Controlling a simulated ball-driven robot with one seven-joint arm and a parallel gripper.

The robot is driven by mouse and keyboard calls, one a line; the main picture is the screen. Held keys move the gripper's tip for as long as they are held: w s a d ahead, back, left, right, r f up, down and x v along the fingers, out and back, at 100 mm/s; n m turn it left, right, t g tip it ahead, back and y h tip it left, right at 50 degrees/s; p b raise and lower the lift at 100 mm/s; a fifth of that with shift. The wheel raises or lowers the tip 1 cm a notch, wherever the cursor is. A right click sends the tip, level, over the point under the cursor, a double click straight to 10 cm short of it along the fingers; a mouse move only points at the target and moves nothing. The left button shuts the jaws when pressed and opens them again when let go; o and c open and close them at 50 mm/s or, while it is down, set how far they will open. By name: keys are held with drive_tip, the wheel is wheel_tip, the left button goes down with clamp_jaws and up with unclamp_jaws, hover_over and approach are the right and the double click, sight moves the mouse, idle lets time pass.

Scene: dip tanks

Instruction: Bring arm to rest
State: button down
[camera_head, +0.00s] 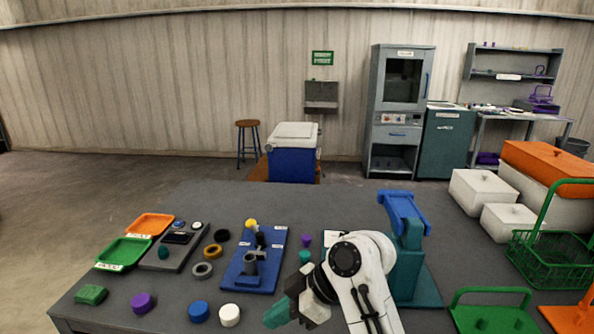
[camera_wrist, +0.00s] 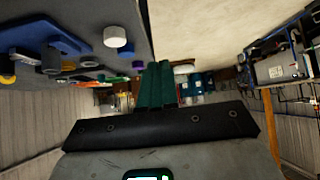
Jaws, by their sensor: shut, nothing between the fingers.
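My gripper (camera_head: 283,311) is at the lower middle of the head view, at the end of my white arm, above the near part of the grey table (camera_head: 345,203). Its teal fingers are shut with nothing between them. In the wrist view the shut fingers (camera_wrist: 156,86) point away from the dark gripper body, and the view is tilted on its side. The fingers seem clear of the things on the table.
A blue board (camera_head: 268,283) with a fixture stands left of my gripper. Blue (camera_head: 199,312) and white (camera_head: 230,315) caps lie nearby. A teal press with a blue top (camera_head: 404,212) stands close right of my arm. A green basket (camera_head: 549,258) is farther right.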

drive_tip(key=s+d+f+m+t+h, duration=0.2)
drive_tip(key=s+d+f+m+h, duration=0.2)
drive_tip(key=s+d+f+m, duration=1)
drive_tip(key=s+d+f+m+h, duration=0.2)
drive_tip(key=s+d+f, duration=0.1)
drive_tip(key=s+d, duration=0.5)
drive_tip(key=s+d+f+m+g+h, duration=0.1)
drive_tip(key=s+d+f+m+h, duration=0.1)
drive_tip(key=s+d, duration=0.6)
drive_tip(key=s+f+h, duration=0.1)
drive_tip(key=s+f, duration=0.1)
drive_tip(key=s, duration=0.2)
drive_tip(key=shift+s+d+f, duration=0.15)
drive_tip(key=shift+s+d, duration=0.1)
drive_tip(key=shift+d, duration=0.15)
